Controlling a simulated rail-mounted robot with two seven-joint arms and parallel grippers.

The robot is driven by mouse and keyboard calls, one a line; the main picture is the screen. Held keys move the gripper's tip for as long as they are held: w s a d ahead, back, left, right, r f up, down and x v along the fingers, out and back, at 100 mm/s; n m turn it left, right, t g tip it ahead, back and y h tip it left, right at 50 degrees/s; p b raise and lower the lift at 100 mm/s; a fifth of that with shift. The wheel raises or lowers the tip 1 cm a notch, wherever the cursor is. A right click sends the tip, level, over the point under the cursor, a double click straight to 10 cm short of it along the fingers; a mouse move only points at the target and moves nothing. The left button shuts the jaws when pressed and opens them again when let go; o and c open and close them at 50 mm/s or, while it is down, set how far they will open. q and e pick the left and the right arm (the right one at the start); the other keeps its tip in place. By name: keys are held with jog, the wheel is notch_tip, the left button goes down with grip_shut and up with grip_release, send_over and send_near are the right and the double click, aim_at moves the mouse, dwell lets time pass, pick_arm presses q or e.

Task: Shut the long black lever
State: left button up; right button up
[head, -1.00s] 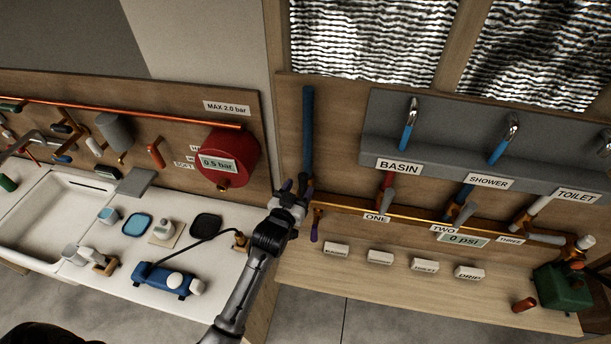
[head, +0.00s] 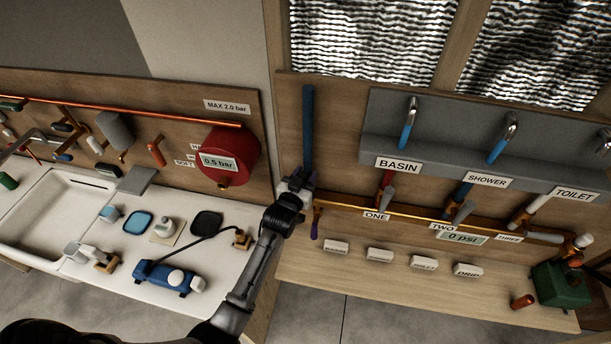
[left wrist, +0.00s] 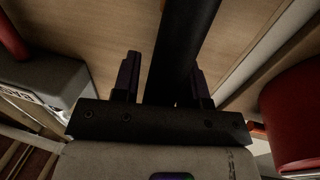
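A long dark upright bar, blue-black in the head view (head: 308,125), runs up the left side of the right-hand board. It looks black in the left wrist view (left wrist: 182,45). No other long black lever can be made out for certain. My left gripper (head: 303,180) is at the bar's lower end and hides part of it. In the left wrist view my left gripper (left wrist: 163,78) has its two fingers apart, one on either side of the bar. Whether they touch it I cannot tell. My right gripper is not in view.
A brass manifold (head: 400,212) with several valve handles runs right of my left gripper. A small purple handle (head: 315,228) hangs just below it. A red tank (head: 240,150) is to the left. A blue pump (head: 165,278) stands on the white counter (head: 120,300).

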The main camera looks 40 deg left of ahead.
pick_arm(q)
grip_shut()
jog(key=shift+d, duration=0.15)
